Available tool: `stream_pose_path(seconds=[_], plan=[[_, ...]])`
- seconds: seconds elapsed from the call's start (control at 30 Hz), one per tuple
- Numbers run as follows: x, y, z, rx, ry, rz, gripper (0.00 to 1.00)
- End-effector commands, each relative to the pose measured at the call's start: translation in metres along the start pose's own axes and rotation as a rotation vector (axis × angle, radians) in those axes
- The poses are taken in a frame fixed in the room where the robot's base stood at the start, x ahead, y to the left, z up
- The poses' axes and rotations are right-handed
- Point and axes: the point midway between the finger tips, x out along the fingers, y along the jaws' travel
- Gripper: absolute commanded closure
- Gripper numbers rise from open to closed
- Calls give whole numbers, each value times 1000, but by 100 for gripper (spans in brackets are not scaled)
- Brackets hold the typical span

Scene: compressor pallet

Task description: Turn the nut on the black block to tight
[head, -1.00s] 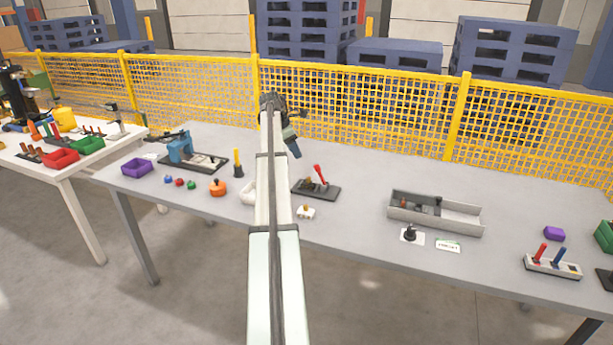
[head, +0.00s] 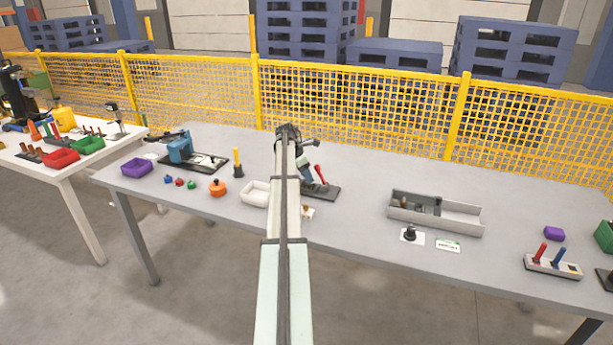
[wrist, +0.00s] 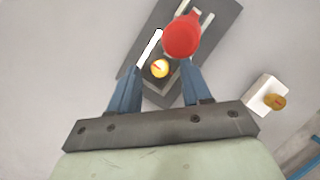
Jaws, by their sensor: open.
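The dark plate (head: 328,192) lies on the grey table, partly hidden behind my arm in the head view; it also shows in the wrist view (wrist: 222,25). On it, in the wrist view, is a small black block with a round gold-orange nut (wrist: 160,68) on top, marked with a thin line. A red-knobbed lever (wrist: 181,36) stands beside the nut on the same plate. My gripper (wrist: 160,72) is open above the block, its blue fingers on either side of the nut with gaps visible. The nut is hidden in the head view.
A white block with a brass knob (wrist: 268,95) stands close to the right of the plate. A white tray (head: 255,193), a yellow upright handle (head: 238,163) and an orange knob (head: 218,187) are to the left. A grey open box (head: 460,216) stands farther right, with clear table between.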

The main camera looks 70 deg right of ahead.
Motion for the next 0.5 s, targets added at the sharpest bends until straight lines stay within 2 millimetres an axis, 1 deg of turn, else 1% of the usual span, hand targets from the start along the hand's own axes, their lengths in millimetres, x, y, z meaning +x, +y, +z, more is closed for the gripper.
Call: stream_pose_path(seconds=[0.1,0.37,0.4,0.5], plan=[[4,0,0,0,0,0,52],[5,0,0,0,0,1,52],[5,0,0,0,0,1,53],[5,0,0,0,0,1,62]])
